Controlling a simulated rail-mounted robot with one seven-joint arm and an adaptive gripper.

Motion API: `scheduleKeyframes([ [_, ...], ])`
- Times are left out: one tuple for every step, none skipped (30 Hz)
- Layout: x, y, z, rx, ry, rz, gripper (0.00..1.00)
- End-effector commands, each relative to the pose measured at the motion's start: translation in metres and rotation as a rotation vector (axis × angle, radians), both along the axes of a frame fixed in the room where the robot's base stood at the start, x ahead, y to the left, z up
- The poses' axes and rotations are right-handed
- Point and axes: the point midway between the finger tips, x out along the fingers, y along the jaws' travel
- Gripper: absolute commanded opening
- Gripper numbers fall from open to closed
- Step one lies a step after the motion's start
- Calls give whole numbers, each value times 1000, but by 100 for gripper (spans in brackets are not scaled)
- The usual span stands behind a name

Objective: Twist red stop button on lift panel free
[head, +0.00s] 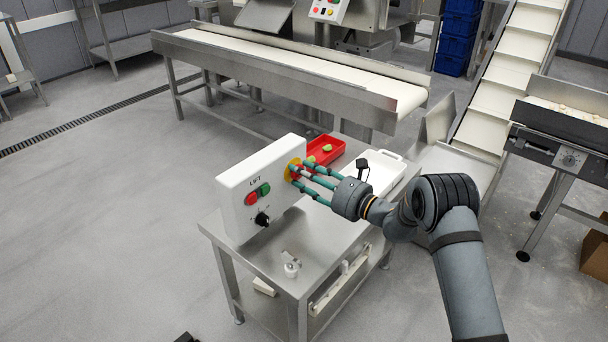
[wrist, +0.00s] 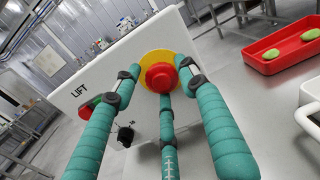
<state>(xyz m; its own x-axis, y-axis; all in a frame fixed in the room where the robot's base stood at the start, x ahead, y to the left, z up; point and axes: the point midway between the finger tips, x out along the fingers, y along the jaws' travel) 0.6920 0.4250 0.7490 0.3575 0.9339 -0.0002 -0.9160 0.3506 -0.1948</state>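The lift panel (head: 237,196) is a white box marked LIFT, standing on a steel table. At its right end is the red stop button (wrist: 160,77), a round mushroom head on a yellow disc (wrist: 142,62). My three-fingered teal gripper (head: 299,173) reaches the button from the front right. In the wrist view its fingertips (wrist: 158,74) are spread around the button: one left, one right, one below. A small gap shows at the left finger; contact at the other two is unclear. In the head view the fingers mostly hide the button.
The panel also carries a red push button (head: 251,199), a green one (head: 265,189) and a black knob (head: 262,219). A red tray (head: 334,158) with green pieces and a white tray (head: 391,166) lie behind my gripper. A conveyor (head: 300,75) stands beyond.

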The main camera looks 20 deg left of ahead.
Motion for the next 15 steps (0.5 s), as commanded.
scheduleKeyframes([
  [0,0,0,0,0,0,38],
  [0,0,0,0,0,0,36],
  [0,0,0,0,0,0,34],
  [0,0,0,1,0,0,32],
  [0,0,0,1,0,-1,30],
  [0,0,1,1,0,-1,28],
  [0,0,1,2,-1,-1,26],
  [0,0,1,2,-1,-1,24],
  [0,0,1,2,-1,-1,22],
  [0,0,1,3,-2,-1,20],
  [1,0,2,3,-2,-1,18],
  [1,0,2,3,-2,-1,16],
  [1,0,2,4,-2,-1,14],
  [1,0,2,4,-2,-1,12],
  [1,0,2,5,-3,-1,10],
])
